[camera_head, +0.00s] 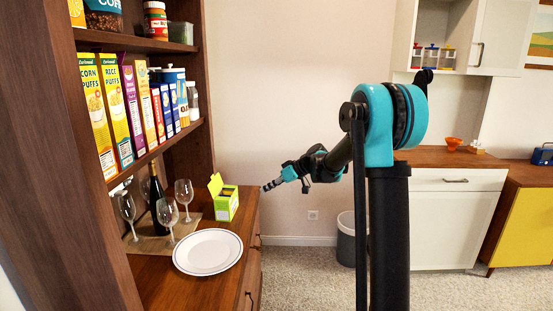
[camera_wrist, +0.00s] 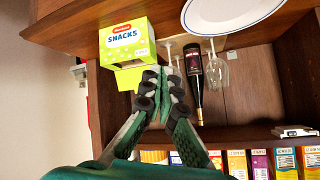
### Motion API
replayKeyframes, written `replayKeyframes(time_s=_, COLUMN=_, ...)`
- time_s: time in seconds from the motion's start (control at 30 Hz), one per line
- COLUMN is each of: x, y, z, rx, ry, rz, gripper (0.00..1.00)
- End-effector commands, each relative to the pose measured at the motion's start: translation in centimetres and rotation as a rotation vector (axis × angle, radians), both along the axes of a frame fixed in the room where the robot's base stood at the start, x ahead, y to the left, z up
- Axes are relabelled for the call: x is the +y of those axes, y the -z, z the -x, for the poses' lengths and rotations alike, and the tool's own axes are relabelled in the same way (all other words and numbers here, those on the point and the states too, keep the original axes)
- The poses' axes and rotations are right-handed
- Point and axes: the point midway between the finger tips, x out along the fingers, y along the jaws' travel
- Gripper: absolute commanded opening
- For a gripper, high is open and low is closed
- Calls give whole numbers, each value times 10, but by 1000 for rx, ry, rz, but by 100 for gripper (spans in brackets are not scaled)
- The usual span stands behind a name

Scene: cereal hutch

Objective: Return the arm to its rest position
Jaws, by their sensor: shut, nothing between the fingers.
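My gripper (camera_head: 272,185) is shut and empty, held in the air to the right of the hutch counter and pointing left toward it. In the wrist view my gripper (camera_wrist: 164,88) has its fingertips together, with the snack box beyond them. The arm reaches from my column at the right of centre in the head view. The green snack box (camera_head: 226,203) stands on the counter with its flap raised, apart from my gripper. It also shows in the wrist view (camera_wrist: 125,42).
A white plate (camera_head: 208,252), a dark bottle (camera_head: 163,207) and several wine glasses (camera_head: 168,212) stand on the hutch counter (camera_head: 222,287). Cereal boxes (camera_head: 115,100) line the shelf above. A grey bin (camera_head: 346,240) stands on the floor behind my arm. A white cabinet (camera_head: 452,220) is at right.

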Motion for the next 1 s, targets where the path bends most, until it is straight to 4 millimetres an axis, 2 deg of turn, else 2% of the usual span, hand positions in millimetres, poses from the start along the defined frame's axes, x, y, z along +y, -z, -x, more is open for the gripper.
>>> replayKeyframes(time_s=0.03, x=-12, y=4, z=21, rx=31, ry=41, rz=35, gripper=0)
replayKeyframes(time_s=0.37, x=-98, y=48, z=153, rx=212, ry=370, rz=259, gripper=0)
replayKeyframes(time_s=0.7, x=-187, y=108, z=295, rx=304, ry=757, rz=439, gripper=0)
replayKeyframes(time_s=0.83, x=-213, y=127, z=335, rx=313, ry=878, rz=482, gripper=0)
replayKeyframes(time_s=1.0, x=-230, y=141, z=362, rx=314, ry=966, rz=508, gripper=0)
